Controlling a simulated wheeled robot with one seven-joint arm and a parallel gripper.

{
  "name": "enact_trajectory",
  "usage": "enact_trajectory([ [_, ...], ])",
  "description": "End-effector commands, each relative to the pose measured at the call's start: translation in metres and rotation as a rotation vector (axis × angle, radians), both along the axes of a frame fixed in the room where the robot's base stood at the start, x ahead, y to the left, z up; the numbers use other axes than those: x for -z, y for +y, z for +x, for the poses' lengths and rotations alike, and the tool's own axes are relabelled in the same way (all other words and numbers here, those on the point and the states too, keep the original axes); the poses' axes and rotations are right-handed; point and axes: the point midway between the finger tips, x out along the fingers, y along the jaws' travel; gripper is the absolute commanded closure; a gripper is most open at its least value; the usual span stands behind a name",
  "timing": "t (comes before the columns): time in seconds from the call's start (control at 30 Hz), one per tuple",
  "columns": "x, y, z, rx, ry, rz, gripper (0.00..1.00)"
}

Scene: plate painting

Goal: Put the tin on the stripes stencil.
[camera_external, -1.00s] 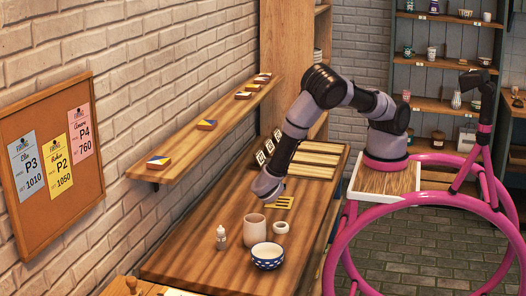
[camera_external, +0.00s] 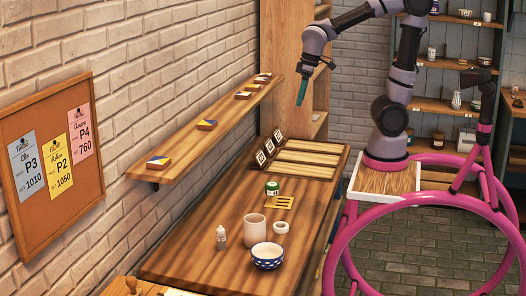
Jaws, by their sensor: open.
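A small green tin (camera_external: 272,188) with a pale label stands upright on the wooden table. It is at the far left edge of a yellow stencil (camera_external: 281,203) with dark cut-outs. I cannot tell whether its base rests on the stencil's edge or just behind it. Most of the stencil is bare. My gripper (camera_external: 301,97) is raised well above the table, up and to the right of the tin, with its teal fingers pointing down. It is open and apart from the tin, with nothing seen in it.
A beige cup (camera_external: 254,229), a small white jar (camera_external: 281,227), a blue dotted bowl (camera_external: 267,257) and a white bottle (camera_external: 221,238) stand in front of the stencil. Dark cards (camera_external: 269,147) and pale slatted panels (camera_external: 306,165) lie behind. A wall shelf (camera_external: 225,115) runs along the left.

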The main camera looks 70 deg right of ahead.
Motion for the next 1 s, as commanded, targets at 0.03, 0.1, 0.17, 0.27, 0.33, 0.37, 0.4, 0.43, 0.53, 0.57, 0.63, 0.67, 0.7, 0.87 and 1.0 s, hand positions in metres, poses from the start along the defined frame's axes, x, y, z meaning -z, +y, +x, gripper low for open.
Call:
enact_trajectory([
  [0.03, -0.017, -0.007, -0.011, 0.070, -0.056, 0.046, 0.00],
  [0.1, -0.035, -0.013, -0.025, 0.161, -0.125, 0.108, 0.00],
  [0.17, -0.047, -0.017, -0.037, 0.231, -0.180, 0.155, 0.00],
  [0.27, -0.063, -0.021, -0.053, 0.327, -0.256, 0.217, 0.00],
  [0.33, -0.070, -0.022, -0.061, 0.373, -0.295, 0.248, 0.00],
  [0.37, -0.072, -0.023, -0.064, 0.390, -0.308, 0.258, 0.00],
  [0.4, -0.075, -0.023, -0.067, 0.405, -0.323, 0.269, 0.00],
  [0.43, -0.076, -0.023, -0.069, 0.414, -0.330, 0.276, 0.00],
  [0.53, -0.078, -0.023, -0.072, 0.432, -0.344, 0.287, 0.00],
  [0.57, -0.078, -0.023, -0.072, 0.434, -0.345, 0.288, 0.00],
  [0.63, -0.078, -0.023, -0.072, 0.434, -0.345, 0.288, 0.00],
  [0.67, -0.078, -0.023, -0.072, 0.434, -0.344, 0.287, 0.00],
  [0.7, -0.078, -0.023, -0.072, 0.433, -0.344, 0.287, 0.00],
  [0.87, -0.078, -0.023, -0.071, 0.432, -0.344, 0.287, 0.00],
  [1.0, -0.078, -0.023, -0.071, 0.431, -0.344, 0.287, 0.00],
])
